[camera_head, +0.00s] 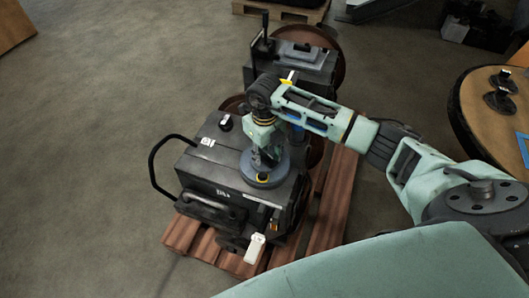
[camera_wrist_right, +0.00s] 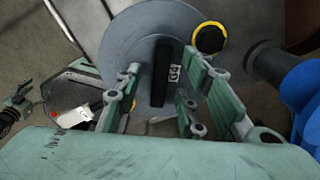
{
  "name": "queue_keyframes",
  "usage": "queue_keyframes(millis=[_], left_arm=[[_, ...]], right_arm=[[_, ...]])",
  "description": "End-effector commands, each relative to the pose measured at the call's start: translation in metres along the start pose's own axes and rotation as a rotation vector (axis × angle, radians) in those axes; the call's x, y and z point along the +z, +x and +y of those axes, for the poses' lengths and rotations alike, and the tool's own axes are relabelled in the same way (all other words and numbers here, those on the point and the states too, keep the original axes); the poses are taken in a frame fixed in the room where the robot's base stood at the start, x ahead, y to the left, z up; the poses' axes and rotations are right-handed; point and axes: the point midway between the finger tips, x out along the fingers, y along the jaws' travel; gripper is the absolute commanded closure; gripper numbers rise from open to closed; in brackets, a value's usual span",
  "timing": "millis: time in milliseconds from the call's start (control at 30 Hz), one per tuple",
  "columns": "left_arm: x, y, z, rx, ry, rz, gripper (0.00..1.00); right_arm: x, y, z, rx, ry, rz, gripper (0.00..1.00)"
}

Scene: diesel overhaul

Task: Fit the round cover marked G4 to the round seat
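The round grey cover (camera_wrist_right: 118,42) lies flat at the top of the dark machine, and in the head view it shows below my right gripper (camera_head: 264,153). A black bar handle (camera_wrist_right: 160,72) stands on it, with a white label reading G4 (camera_wrist_right: 174,73). In the wrist view my right gripper (camera_wrist_right: 165,75) is open, its fingers on either side of the handle, with a gap visible. I cannot tell whether the cover sits in the round seat; the seat is hidden. A small teal and black arm part shows at the wrist view's left edge, perhaps my left arm; its fingers are unclear.
The machine (camera_head: 210,165) stands on a reddish slatted pallet (camera_head: 335,205). A black hoop handle (camera_head: 153,168) sticks out at its left. A yellow-ringed black knob (camera_wrist_right: 208,38) is beside the cover's handle. A round table (camera_head: 468,108) with dark parts stands right. The floor at left is clear.

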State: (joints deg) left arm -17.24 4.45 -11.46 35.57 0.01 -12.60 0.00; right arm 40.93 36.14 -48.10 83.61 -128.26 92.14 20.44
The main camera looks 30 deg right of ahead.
Motion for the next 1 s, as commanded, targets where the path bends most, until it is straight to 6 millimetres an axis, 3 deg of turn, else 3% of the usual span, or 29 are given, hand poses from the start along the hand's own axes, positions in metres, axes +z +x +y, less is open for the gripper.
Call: queue_keyframes(millis=[167, 300, 367, 400, 733, 1000], left_arm=[[0.001, -0.004, -0.008, -0.009, 0.0, -0.002, 0.33], [-0.001, -0.02, -0.006, -0.006, 0.001, -0.002, 0.33], [-0.001, -0.015, -0.005, -0.005, 0.001, -0.002, 0.33], [-0.002, -0.029, -0.005, -0.005, 0.001, -0.001, 0.33], [-0.007, -0.076, -0.004, -0.003, 0.001, -0.001, 0.33], [-0.006, -0.074, -0.003, -0.002, 0.001, -0.001, 0.33]], right_arm=[[-0.001, -0.005, 0.0, 0.0, 0.0, 0.002, 0.64], [0.0, -0.024, 0.0, 0.001, 0.0, 0.0, 0.64], [-0.001, -0.017, 0.001, 0.004, 0.0, 0.003, 0.64], [0.0, -0.035, 0.0, 0.002, -0.001, 0.0, 0.64], [0.0, -0.1, -0.001, -0.001, -0.007, -0.001, 0.64], [0.001, -0.134, 0.019, -0.002, -0.428, -0.003, 0.64]])
